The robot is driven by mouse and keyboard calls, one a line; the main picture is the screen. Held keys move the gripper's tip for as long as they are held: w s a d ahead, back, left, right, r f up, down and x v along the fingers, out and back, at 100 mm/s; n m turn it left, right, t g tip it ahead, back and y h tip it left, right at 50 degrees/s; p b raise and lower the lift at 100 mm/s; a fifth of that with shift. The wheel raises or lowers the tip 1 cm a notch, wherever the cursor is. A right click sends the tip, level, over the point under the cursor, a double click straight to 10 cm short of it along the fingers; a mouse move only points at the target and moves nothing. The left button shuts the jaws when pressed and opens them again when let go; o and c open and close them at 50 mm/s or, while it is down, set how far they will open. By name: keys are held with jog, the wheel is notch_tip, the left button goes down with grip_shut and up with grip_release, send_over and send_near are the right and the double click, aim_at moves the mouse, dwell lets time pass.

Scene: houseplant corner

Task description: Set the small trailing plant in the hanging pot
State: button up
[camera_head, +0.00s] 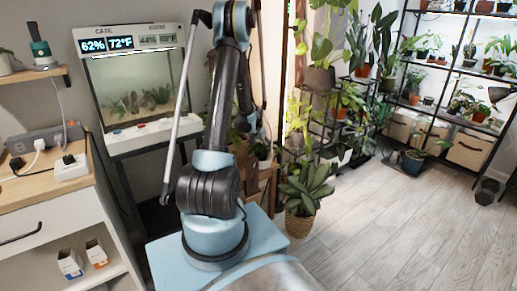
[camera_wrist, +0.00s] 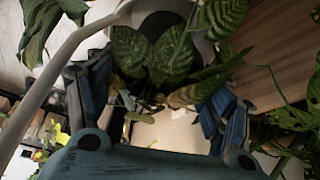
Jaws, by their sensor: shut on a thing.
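In the wrist view, my gripper (camera_wrist: 160,112) has its two blue fingers on either side of the small trailing plant. The plant's broad, pale-veined green leaves (camera_wrist: 152,52) spread between and beyond the fingers. Leaves hide the grip itself, and I cannot tell its pot from the pale patch between the fingers. A light-rimmed round shape with a dark inside (camera_wrist: 163,17) sits behind the leaves at the top. It may be the hanging pot, but I cannot tell surely. In the head view my arm rises past the top edge, so the gripper is out of sight there.
In the head view, a lit glass plant case (camera_head: 140,85) stands behind my arm at left, with a wooden-topped cabinet (camera_head: 45,185) beside it. A basket plant (camera_head: 303,195) and plant racks (camera_head: 450,75) stand to the right. Wooden floor (camera_head: 400,225) is clear at lower right.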

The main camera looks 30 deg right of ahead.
jog(key=shift+f, duration=0.1)
jog(key=o, duration=1.4)
jog(key=shift+r, duration=0.65)
jog(key=v, duration=0.3)
jog(key=s+a, duration=0.6)
jog(key=a, duration=0.4)
jog(key=shift+s+a, duration=0.1)
